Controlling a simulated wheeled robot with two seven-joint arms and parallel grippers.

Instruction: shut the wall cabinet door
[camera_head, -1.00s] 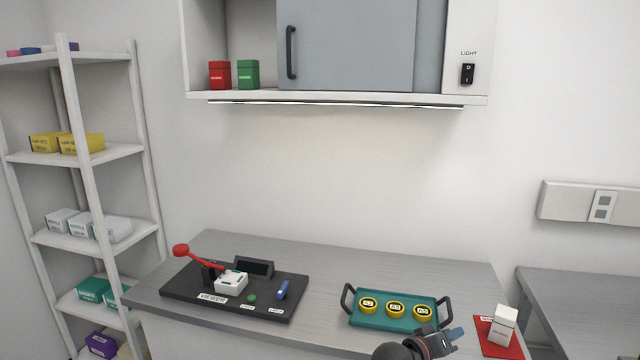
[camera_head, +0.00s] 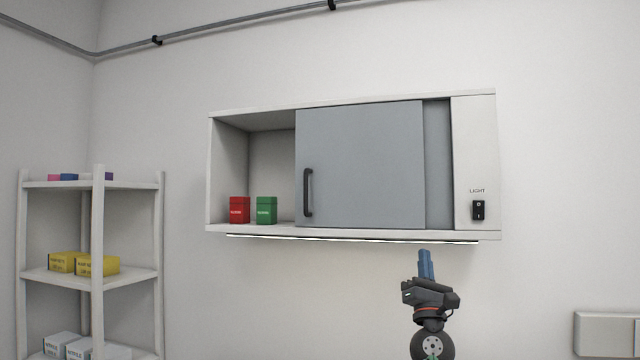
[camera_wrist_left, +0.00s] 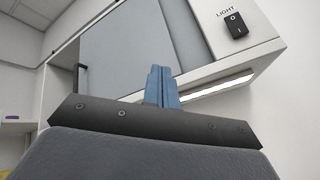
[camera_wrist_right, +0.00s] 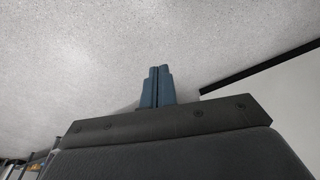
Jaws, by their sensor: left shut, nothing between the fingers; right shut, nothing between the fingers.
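The wall cabinet (camera_head: 350,235) hangs on the wall, its left part open. Its grey sliding door (camera_head: 365,160) covers the middle and has a dark vertical handle (camera_head: 308,192) near its left edge. The door (camera_wrist_left: 120,45) and handle (camera_wrist_left: 78,76) also show in the left wrist view. My left gripper (camera_head: 426,262) is shut and empty, pointing up just below the cabinet's right half, apart from the handle. In the left wrist view its blue fingers (camera_wrist_left: 161,87) are together. My right gripper (camera_wrist_right: 156,86) is shut and empty in its wrist view, with no cabinet in sight there.
A red box (camera_head: 239,210) and a green box (camera_head: 266,210) stand in the open left part. A light switch (camera_head: 478,210) is on the cabinet's right panel. A white shelf rack (camera_head: 98,230) stands at the left.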

